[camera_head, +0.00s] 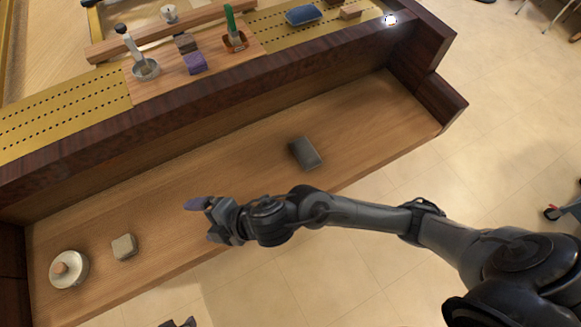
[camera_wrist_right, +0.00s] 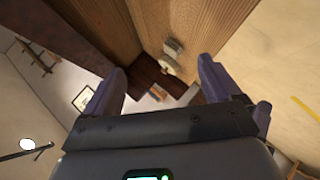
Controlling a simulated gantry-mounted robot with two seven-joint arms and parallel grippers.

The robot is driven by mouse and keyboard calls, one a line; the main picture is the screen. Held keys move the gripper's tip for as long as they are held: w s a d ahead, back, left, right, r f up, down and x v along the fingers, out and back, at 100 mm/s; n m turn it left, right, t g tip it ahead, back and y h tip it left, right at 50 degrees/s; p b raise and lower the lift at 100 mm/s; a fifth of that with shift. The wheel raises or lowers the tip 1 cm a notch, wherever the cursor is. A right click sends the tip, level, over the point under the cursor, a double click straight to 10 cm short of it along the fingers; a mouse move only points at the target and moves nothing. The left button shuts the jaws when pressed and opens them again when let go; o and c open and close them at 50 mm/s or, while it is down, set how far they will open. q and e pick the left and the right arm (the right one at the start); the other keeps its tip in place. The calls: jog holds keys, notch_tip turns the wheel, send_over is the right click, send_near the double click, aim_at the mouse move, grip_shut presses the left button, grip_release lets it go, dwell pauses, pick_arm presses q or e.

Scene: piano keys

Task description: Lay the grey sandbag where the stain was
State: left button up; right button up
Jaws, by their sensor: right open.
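A dark grey, flat, pad-like block (camera_head: 305,153) lies on the bare wooden bed (camera_head: 225,160) in the head view, to the upper right of my right gripper. A lighter grey, pillow-like block (camera_head: 124,246) lies toward the left end of the bed. I cannot tell for certain which is the sandbag; the lighter one looks more like a small bag. My right gripper (camera_head: 204,219) is open and empty over the front of the bed, between the two blocks and apart from both. Its spread fingers also show in the right wrist view (camera_wrist_right: 162,88). No stain shows.
A round pale lidded pot (camera_head: 70,270) stands left of the lighter block. The raised ledge behind holds a white-handled tool in a dish (camera_head: 145,68), a purple block (camera_head: 194,63), a green-handled brush (camera_head: 230,22) and a blue tray (camera_head: 303,15). The middle of the bed is clear.

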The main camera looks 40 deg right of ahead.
jog(key=s+d+f+m+g+h, duration=0.1)
jog(key=s+d+f+m+h, duration=0.1)
jog(key=s+d+m, duration=0.3)
jog(key=s+d+f+m+g+h, duration=0.2)
jog(key=s+d+f+m, duration=0.3)
jog(key=d, duration=0.6)
jog(key=s+d+f+m+g+h, duration=0.1)
jog(key=s+d+f+m+h, duration=0.2)
jog(key=d+m, duration=0.6)
jog(key=shift+s+f+g+h, duration=0.15)
jog(key=shift+s+g+h, duration=0.2)
jog(key=shift+s, duration=0.8)
